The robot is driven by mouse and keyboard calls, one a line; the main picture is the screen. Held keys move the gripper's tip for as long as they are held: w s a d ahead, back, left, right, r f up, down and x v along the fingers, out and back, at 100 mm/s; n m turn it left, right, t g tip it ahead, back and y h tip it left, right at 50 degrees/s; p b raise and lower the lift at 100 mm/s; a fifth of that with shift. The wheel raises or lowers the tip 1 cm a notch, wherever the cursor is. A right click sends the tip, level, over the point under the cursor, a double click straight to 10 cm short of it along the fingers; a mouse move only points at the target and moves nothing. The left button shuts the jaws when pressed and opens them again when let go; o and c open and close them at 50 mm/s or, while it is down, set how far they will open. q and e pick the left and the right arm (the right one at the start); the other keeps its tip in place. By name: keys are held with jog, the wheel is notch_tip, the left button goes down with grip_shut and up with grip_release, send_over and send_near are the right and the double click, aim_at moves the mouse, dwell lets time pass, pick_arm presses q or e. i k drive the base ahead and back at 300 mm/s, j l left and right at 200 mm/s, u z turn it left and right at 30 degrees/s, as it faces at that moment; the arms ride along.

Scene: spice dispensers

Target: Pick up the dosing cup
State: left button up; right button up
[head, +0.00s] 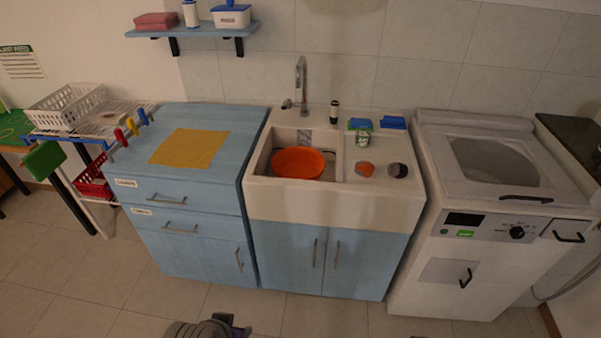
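I cannot pick out the dosing cup with certainty. A small green and pale cup-like container (363,137) stands upright on the right ledge of the sink unit, in front of a blue sponge. An orange rounded item (365,168) and a dark grey rounded item (397,170) lie nearer the front of that ledge. They are too small to identify. Neither gripper can be made out. Only a grey and black part of my own body shows at the bottom edge, far from these items.
An orange basin (299,163) sits in the white sink (330,200) below a tall faucet (301,85). A dark bottle (334,112) stands behind. A blue cabinet (225,140) with a yellow cloth (189,148) is left, a washing machine (480,240) right. The floor in front is clear.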

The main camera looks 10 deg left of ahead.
aim_at(363, 138)
jog(key=i+l+u, duration=0.1)
jog(key=i+l, duration=0.4)
jog(key=i+l+u, duration=0.1)
jog(key=i+l, duration=0.35)
jog(key=l, duration=0.2)
